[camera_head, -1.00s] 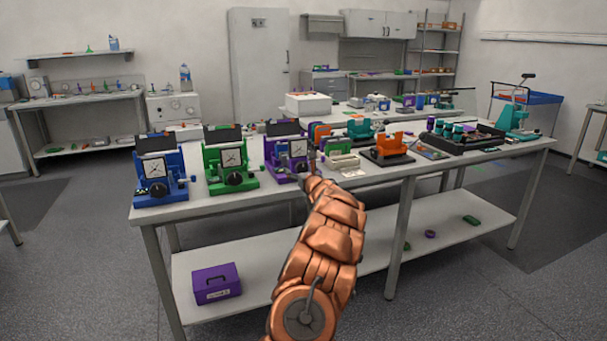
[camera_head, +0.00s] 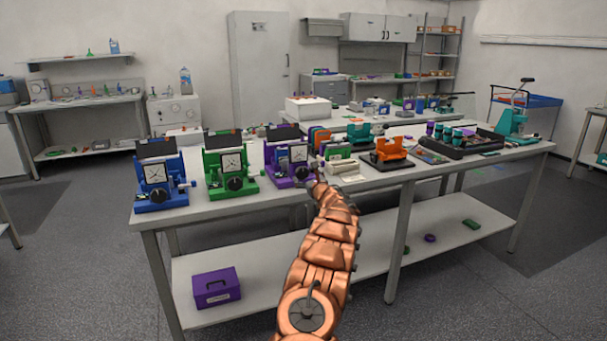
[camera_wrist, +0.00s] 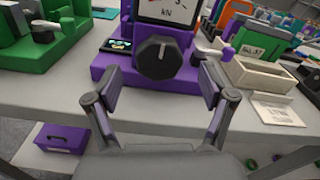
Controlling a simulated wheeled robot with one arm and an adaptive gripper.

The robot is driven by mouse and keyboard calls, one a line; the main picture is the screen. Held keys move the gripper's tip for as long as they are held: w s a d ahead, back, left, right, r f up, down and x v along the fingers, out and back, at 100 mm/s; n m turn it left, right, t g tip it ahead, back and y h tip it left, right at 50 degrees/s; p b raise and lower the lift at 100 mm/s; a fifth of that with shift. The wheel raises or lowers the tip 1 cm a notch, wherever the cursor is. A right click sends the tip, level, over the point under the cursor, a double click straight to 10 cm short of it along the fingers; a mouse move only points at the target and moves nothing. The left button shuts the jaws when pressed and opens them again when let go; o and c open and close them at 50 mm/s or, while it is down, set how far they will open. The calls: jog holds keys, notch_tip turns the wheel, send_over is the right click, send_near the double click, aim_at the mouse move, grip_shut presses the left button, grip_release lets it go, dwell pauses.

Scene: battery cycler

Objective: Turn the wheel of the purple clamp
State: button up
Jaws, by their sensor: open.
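The purple clamp (camera_head: 280,180) stands upright on the bench between a green clamp and a row of colored cases. It carries a square dial with a black wheel at its lower front. In the wrist view the black wheel (camera_wrist: 157,57) is in the upper middle, below the dial marked kN (camera_wrist: 168,10). My gripper (camera_wrist: 156,90) is open, with one finger to the left and one to the right, both lower in the picture than the wheel. Nothing is between the fingers. In the head view my gripper (camera_head: 314,179) is small and partly hidden at the clamp's right front.
A green clamp (camera_head: 230,165) and a blue clamp (camera_head: 160,175) stand to the left. A beige box with a green card (camera_wrist: 262,75) and a white paper (camera_wrist: 275,110) lie to the right. The bench's front edge (camera_head: 230,208) is below my gripper. A purple toolbox (camera_head: 216,288) sits on the lower shelf.

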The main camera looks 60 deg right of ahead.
aim_at(303, 174)
jog(key=shift+p+x, duration=0.4)
jog(key=shift+x, duration=0.45)
jog(key=shift+w+d, duration=0.4)
jog(key=shift+w, duration=0.2)
jog(key=shift+c, duration=0.4)
jog(key=c, duration=1.1)
